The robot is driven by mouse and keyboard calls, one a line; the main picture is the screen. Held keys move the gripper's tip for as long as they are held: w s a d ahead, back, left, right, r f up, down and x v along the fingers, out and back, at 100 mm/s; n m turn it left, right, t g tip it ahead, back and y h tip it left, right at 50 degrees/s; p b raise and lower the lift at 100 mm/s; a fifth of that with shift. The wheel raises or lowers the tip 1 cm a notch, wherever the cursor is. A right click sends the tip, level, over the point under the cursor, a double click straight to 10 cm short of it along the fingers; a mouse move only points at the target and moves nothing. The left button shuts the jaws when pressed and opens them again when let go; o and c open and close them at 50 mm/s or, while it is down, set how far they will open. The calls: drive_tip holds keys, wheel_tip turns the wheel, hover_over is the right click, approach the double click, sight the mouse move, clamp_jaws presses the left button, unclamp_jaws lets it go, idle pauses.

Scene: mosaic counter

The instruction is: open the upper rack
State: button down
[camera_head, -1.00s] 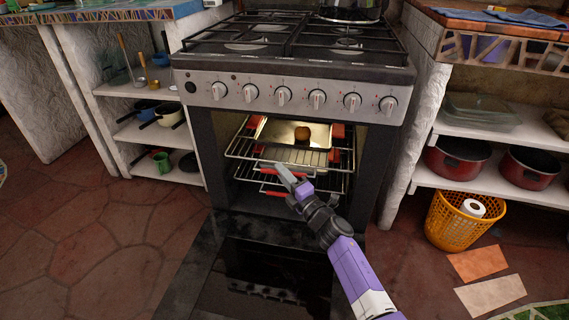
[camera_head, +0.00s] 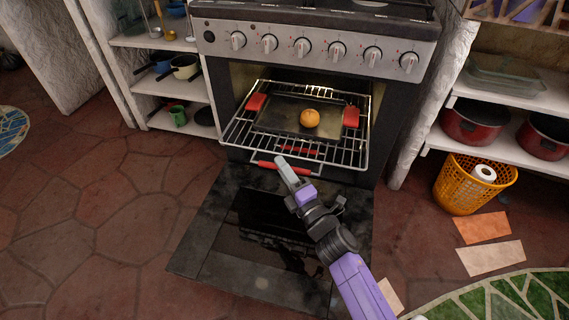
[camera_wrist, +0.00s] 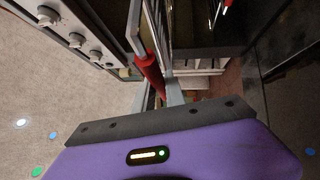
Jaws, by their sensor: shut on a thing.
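The upper rack (camera_head: 350,156) is a wire shelf drawn out from the open oven, above the lowered door (camera_head: 205,235). It carries a dark tray (camera_head: 280,118) with red grips and a round orange-brown item (camera_head: 309,118). My gripper (camera_head: 283,164) is at the rack's front edge, shut on its red handle (camera_head: 268,166). In the wrist view the red handle (camera_wrist: 148,72) lies between my fingers, which partly hide it. Another red piece (camera_head: 298,150) shows through the wires, lower in the oven.
The stove front with its knobs (camera_head: 302,47) is above the rack. Shelves with pots (camera_head: 472,122) stand at the right, and an orange basket (camera_head: 460,192) is on the floor there. Open tiled floor (camera_head: 90,220) lies at the left.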

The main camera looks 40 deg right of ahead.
drive_tip(key=shift+f, duration=0.1)
drive_tip(key=c, duration=1.4)
unclamp_jaws()
drive_tip(key=shift+s+a+f+p, duration=0.15)
drive_tip(key=shift+s+p, duration=0.1)
drive_tip(key=shift+s, duration=1.05)
drive_tip(key=shift+s+a+f+p, duration=0.2)
drive_tip(key=shift+s+p, duration=0.1)
drive_tip(key=shift+s, duration=1)
drive_tip(key=shift+s+a+f+p, duration=0.15)
drive_tip(key=shift+s+p, duration=0.1)
drive_tip(key=shift+s, duration=1.05)
